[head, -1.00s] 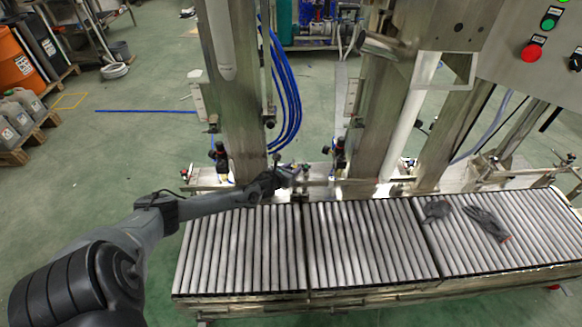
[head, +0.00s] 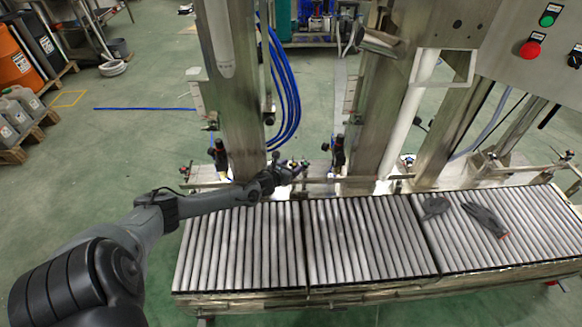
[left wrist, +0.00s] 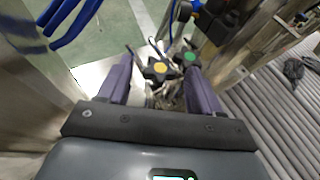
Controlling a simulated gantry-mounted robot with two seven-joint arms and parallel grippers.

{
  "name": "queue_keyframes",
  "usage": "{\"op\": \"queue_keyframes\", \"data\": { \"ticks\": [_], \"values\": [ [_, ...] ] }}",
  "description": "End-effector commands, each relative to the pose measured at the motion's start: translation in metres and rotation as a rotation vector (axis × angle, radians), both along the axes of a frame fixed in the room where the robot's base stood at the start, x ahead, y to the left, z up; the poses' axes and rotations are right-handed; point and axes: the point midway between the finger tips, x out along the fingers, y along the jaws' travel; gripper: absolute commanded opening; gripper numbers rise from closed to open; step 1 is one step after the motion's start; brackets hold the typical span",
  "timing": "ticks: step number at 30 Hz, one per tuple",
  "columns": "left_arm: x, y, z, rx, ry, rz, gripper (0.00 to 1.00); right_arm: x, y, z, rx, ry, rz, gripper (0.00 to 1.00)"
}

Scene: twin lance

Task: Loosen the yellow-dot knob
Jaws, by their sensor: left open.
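The yellow-dot knob (left wrist: 157,69) is a dark lobed knob with a yellow centre. In the left wrist view it lies between the two purple fingers of my left gripper (left wrist: 158,64), near their tips. The fingers stand apart, with visible space around the knob; I cannot tell how far the tips are from it in depth. A similar green-dot knob (left wrist: 188,57) sits just to the right, close to the right fingertip. In the head view my left gripper (head: 297,168) is at the machine's rail, behind the rollers, and hides the yellow-dot knob. My right gripper is not in view.
Steel columns (head: 235,90) stand behind. Blue hoses (head: 287,95) hang beside the left column. A control panel (head: 530,60) is at upper right.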

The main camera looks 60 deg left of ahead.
Motion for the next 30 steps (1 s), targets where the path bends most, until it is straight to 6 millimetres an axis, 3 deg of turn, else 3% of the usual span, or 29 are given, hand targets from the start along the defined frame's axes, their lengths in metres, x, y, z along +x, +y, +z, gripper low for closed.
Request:
{"op": "queue_keyframes", "data": {
  "ticks": [5, 18, 30],
  "values": [
    [-0.013, -0.006, 0.009, 0.001, 0.003, -0.002, 0.65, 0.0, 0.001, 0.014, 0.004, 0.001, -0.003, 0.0],
    [-0.071, -0.037, 0.036, 0.0, 0.003, -0.002, 0.65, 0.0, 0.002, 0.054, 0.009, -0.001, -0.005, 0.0],
    [-0.087, -0.045, 0.041, 0.0, 0.0, 0.0, 0.65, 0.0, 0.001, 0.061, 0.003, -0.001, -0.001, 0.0]
  ]
}}
